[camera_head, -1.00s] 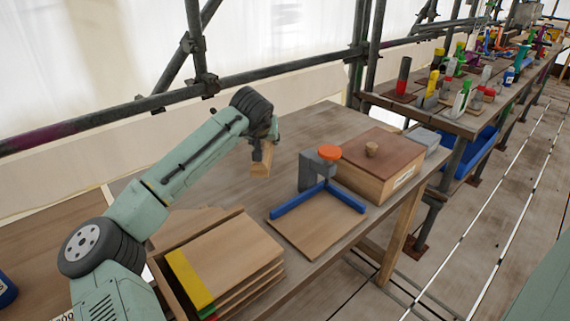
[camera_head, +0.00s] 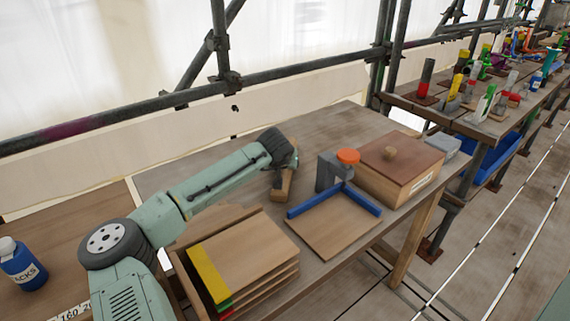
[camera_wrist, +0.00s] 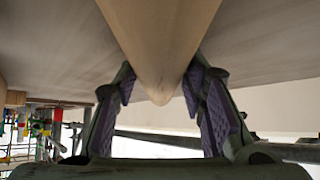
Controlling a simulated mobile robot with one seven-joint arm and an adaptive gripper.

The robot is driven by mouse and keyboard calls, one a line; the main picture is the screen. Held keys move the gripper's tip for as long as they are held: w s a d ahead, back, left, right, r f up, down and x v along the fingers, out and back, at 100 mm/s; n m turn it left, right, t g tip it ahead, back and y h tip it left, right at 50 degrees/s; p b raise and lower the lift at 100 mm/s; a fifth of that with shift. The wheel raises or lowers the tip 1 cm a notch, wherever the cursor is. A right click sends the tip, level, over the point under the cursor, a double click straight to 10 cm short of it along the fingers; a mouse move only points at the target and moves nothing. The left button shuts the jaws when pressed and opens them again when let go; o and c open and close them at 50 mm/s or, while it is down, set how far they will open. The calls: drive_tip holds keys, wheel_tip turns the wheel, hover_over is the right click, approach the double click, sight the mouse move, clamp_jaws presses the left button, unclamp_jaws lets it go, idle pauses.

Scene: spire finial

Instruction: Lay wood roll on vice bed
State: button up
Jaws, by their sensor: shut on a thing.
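My gripper (camera_head: 280,178) is low over the workbench, to the left of the vice. It is shut on the wood roll (camera_head: 285,187), a pale wooden piece. In the wrist view the wood roll (camera_wrist: 160,45) lies lengthwise between the purple-padded fingers (camera_wrist: 165,90). I cannot tell whether it touches the bench top. What appears to be the vice is a grey clamp (camera_head: 327,172) with an orange knob (camera_head: 348,156). It stands at the corner of a flat wooden bed (camera_head: 335,228) edged by two blue rails (camera_head: 315,201). The bed's top is bare.
A lidded wooden box (camera_head: 400,165) stands right behind the vice. A tray of stacked boards (camera_head: 240,255) sits in front of my arm. A blue bottle (camera_head: 22,265) is at far left. The workbench (camera_head: 330,125) is clear behind my gripper. Scaffold poles run behind it.

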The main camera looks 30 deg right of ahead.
drive_tip(key=o, duration=1.4)
drive_tip(key=shift+c, duration=0.2)
